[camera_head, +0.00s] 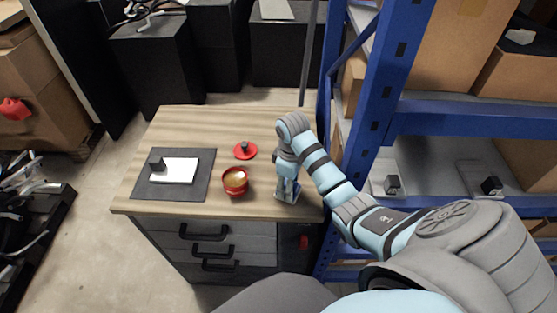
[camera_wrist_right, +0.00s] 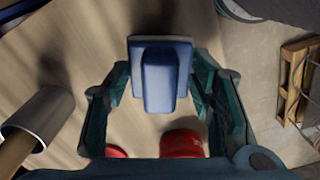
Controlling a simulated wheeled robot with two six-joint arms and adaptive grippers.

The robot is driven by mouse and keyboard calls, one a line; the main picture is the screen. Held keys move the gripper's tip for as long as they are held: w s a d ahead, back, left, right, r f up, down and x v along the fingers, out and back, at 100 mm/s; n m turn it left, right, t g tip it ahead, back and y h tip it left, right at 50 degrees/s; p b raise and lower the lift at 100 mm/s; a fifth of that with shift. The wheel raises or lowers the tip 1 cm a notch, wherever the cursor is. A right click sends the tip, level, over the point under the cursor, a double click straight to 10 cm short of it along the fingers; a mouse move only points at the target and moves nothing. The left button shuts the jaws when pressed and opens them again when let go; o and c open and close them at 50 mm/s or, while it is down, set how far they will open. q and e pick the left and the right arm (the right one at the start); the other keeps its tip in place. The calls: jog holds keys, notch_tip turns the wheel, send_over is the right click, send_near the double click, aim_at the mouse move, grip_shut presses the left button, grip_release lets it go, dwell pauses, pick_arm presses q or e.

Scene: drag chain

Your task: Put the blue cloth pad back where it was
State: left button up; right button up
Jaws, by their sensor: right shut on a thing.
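The blue cloth pad (camera_wrist_right: 160,75) has a raised block-like grip and shows between the two fingers of my right gripper (camera_wrist_right: 160,88) in the right wrist view. The gripper is shut on that grip. In the head view my right gripper (camera_head: 287,186) points down at the right part of the wooden table (camera_head: 215,120), with a bluish edge of the pad (camera_head: 287,198) under it. I cannot tell whether the pad touches the table. My left gripper is not in view.
A red bowl (camera_head: 235,182) stands just left of my right gripper, with a red lid (camera_head: 245,151) behind it. A dark mat (camera_head: 205,190) with a white sheet (camera_head: 180,171) and a dark block (camera_head: 157,164) lies left. A blue shelf post (camera_head: 375,100) rises close on the right.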

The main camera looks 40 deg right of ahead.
jog(key=shift+d+f, duration=0.1)
jog(key=shift+f, duration=0.6)
jog(key=o, duration=1.1)
